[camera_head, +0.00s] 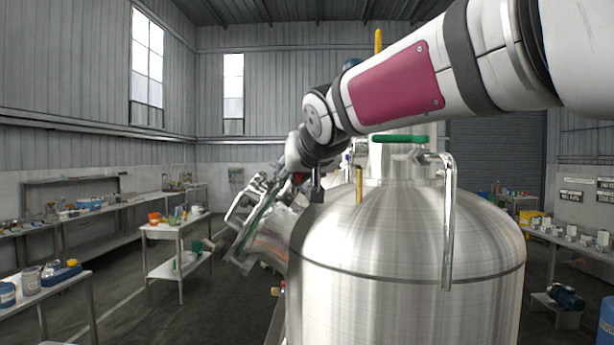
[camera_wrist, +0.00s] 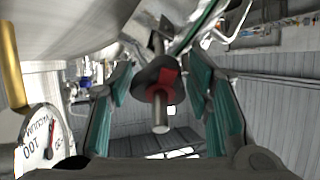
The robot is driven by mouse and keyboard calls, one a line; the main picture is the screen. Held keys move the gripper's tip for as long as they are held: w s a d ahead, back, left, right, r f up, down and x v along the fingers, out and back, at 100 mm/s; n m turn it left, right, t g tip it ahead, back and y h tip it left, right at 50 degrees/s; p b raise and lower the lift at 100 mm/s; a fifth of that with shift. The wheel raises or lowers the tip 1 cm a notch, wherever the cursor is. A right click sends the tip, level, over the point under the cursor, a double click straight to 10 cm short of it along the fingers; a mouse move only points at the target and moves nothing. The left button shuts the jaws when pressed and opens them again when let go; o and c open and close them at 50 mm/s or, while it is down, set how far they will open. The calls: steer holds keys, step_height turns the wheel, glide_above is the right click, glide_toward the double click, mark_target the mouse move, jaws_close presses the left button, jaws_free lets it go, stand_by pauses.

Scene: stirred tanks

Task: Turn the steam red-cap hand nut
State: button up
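The steam red-cap hand nut (camera_wrist: 163,82) shows in the wrist view as a dark round cap with a red part, on a metal stem that points toward the camera. My gripper (camera_wrist: 160,72) has its two green-padded fingers spread, one on each side of the nut. Narrow gaps seem to show between the pads and the nut, so contact is not clear. In the head view my gripper (camera_head: 316,186) is at the left shoulder of the steel tank (camera_head: 400,260), partly hidden by my arm. A small red patch (camera_head: 300,178) shows there.
A bent steel pipe (camera_head: 448,220) and a green handle (camera_head: 400,139) rise from the tank. Benches with small items stand on both sides.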

steer(key=c, duration=0.6)
steer(key=shift+w+d+f+n+b, duration=0.1)
steer(key=shift+w+f+n+b, duration=0.05)
steer(key=shift+n+b, duration=0.7)
steer(key=shift+n+y+b, duration=0.25)
steer(key=shift+y+b, duration=0.05)
steer(key=shift+b, duration=0.2)
steer(key=shift+s, duration=0.2)
steer(key=o, duration=1.2)
steer(key=v, duration=1.2)
steer(key=shift+r, duration=0.3)
steer(key=shift+w, duration=0.1)
